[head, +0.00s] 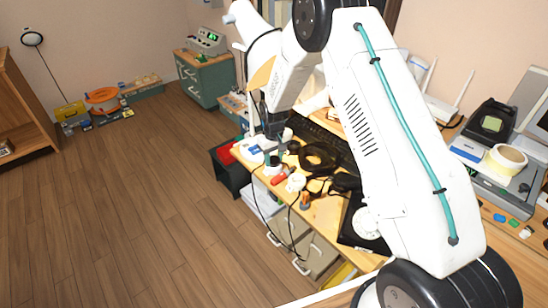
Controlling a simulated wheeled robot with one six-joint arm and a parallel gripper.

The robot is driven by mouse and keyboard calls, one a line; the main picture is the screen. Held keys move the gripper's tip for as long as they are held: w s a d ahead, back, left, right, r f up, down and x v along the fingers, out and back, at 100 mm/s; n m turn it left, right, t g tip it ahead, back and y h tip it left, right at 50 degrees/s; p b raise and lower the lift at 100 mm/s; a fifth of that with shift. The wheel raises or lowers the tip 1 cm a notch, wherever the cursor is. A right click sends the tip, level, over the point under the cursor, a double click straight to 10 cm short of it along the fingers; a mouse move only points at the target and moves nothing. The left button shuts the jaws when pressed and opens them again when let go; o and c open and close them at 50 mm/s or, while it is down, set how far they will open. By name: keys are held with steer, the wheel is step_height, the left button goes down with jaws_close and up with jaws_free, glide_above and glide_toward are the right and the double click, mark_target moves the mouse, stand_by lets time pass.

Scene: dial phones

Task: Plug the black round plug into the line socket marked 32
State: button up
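My gripper (270,122) is a small dark shape at the end of my white arm, above the far left end of the wooden desk (318,212). My arm crosses the view and covers much of the desk. I cannot tell whether the fingers are open or shut, or whether they hold anything. Several black things and cables lie on the desk, among them a black coiled cable (317,158) and a black lump (345,183). I cannot make out which, if any, is the round plug. No socket marked 32 can be read in this view.
Thin cables hang over the desk's front edge, before the drawers (318,257). A black bin (228,174) stands at its left end. A teal cabinet (205,82) with a device on top stands farther back. The wooden floor (130,210) on the left is clear.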

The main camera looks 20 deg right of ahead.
steer(key=o, duration=0.4)
step_height(320, 180, up, 8)
steer(key=shift+f, duration=0.1)
stand_by(0.5)
steer(key=s+d+r+m, duration=0.1)
steer(key=s+r, duration=0.9)
steer(key=s, duration=0.4)
steer(key=s+d+r+m+t, duration=0.1)
steer(key=s+r, duration=0.9)
steer(key=s, duration=0.5)
steer(key=s+d+r, duration=0.1)
steer(key=s+r, duration=0.9)
steer(key=s, duration=0.5)
steer(key=shift+m, duration=0.4)
